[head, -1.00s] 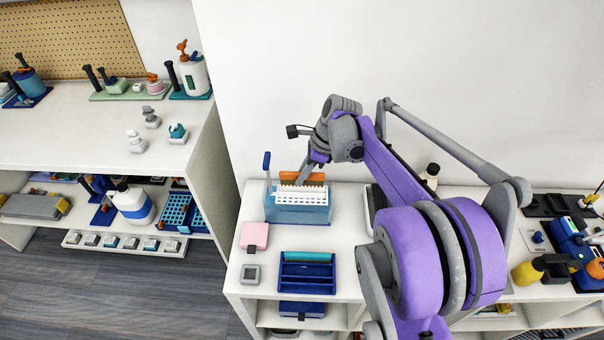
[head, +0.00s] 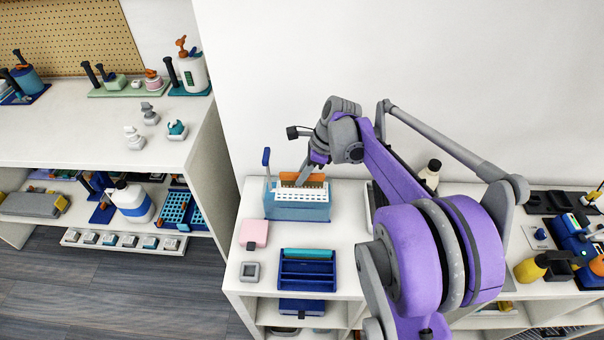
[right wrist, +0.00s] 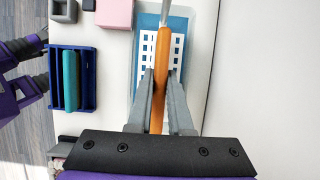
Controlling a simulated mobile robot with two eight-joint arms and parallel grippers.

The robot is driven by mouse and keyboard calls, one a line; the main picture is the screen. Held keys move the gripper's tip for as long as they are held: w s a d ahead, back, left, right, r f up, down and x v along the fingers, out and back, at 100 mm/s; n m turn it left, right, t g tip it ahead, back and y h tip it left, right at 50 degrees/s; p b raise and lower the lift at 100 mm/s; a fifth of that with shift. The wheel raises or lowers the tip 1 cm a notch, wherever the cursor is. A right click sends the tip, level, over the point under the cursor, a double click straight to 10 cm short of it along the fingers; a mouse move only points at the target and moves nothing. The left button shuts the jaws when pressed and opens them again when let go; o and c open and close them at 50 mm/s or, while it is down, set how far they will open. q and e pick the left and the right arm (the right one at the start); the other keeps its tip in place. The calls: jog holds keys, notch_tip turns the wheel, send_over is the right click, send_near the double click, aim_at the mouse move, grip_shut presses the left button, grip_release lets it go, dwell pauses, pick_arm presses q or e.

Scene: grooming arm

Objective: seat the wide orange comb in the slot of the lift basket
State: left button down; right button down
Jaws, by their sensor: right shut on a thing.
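The wide orange comb (head: 313,180) is upright over the lift basket (head: 300,194), a white perforated tray in a clear blue tank (head: 297,211). My right gripper (head: 303,178) is shut on the comb. In the right wrist view the comb (right wrist: 162,60) runs lengthwise between the two grey fingers (right wrist: 163,90), above the basket's white grid (right wrist: 148,65). The comb's lower edge and the slot are hidden, so I cannot tell whether it is inside the slot. My left gripper is not in view.
A blue upright handle (head: 266,158) stands at the tank's left end. A pink box (head: 254,233), a grey square block (head: 250,271) and a blue rack (head: 307,269) lie in front. A white wall is close behind. A pale bottle (head: 430,174) stands right of my arm.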

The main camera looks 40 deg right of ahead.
jog(key=shift+f+b, duration=0.4)
jog(key=shift+f, duration=0.25)
jog(key=c, duration=0.8)
grip_release()
jog(key=shift+o, duration=0.2)
jog(key=v, duration=1)
jog(key=shift+s+r+p, duration=0.1)
jog(key=shift+r+p, duration=0.3)
jog(key=s+a+f+n+t+h+p, duration=0.1)
jog(key=s+a+f+n+p, duration=0.1)
jog(key=s+a+f+n, duration=0.2)
jog(key=s+a+f+n+t+h+p, duration=0.1)
jog(key=s+a+f+n, duration=0.3)
jog(key=s+a+n, duration=0.7)
jog(key=a+n+h+p, duration=0.1)
jog(key=a+n, duration=0.5)
jog(key=n, duration=0.5)
jog(key=shift+h, duration=0.3)
